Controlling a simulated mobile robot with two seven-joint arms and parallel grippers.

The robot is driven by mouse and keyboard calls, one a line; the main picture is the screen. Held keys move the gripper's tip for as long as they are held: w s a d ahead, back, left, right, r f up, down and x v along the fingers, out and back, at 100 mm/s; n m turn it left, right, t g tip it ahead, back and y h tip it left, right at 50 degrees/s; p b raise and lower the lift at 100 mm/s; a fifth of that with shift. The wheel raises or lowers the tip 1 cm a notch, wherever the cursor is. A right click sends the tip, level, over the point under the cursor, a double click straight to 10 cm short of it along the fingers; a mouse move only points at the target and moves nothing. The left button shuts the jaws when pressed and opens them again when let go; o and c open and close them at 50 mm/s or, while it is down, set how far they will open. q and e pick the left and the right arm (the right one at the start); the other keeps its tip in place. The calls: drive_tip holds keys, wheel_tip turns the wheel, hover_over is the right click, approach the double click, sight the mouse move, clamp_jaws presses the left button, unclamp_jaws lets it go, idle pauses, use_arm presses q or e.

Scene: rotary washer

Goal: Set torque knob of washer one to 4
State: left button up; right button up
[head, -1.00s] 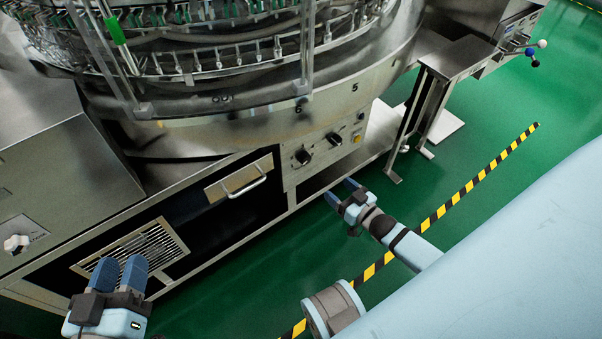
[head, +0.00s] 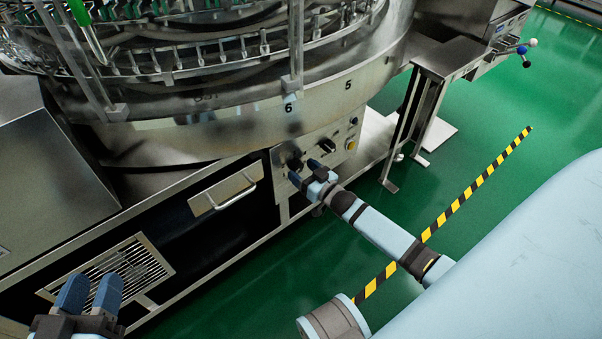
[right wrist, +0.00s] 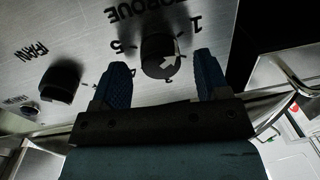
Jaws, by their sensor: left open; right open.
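The washer's control panel (head: 312,150) carries a dark round torque knob (head: 294,161) on its left part. In the right wrist view the torque knob (right wrist: 158,54) appears under an upside-down "TORQUE" label, with 1 and 5 readable beside it. A pale arrow marks its face, but I cannot tell which number it points to. My right gripper (head: 304,171) is open just in front of the panel. Its fingers (right wrist: 161,66) lie on either side of the knob in the picture; contact is not visible. My left gripper (head: 91,286) is open and empty at the lower left.
A second dark knob (head: 327,146) sits right of the torque knob, and a yellow button (head: 351,144) lies beyond it. A drawer handle (head: 232,196) and a vent grille (head: 120,268) are on the washer front. The green floor (head: 470,150) is clear at right.

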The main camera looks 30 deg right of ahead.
drive_tip(key=shift+w+a, duration=0.1)
drive_tip(key=shift+w, duration=0.5)
drive_tip(key=c, duration=0.9)
drive_tip(key=shift+c, duration=0.2)
drive_tip(key=shift+r, duration=0.1)
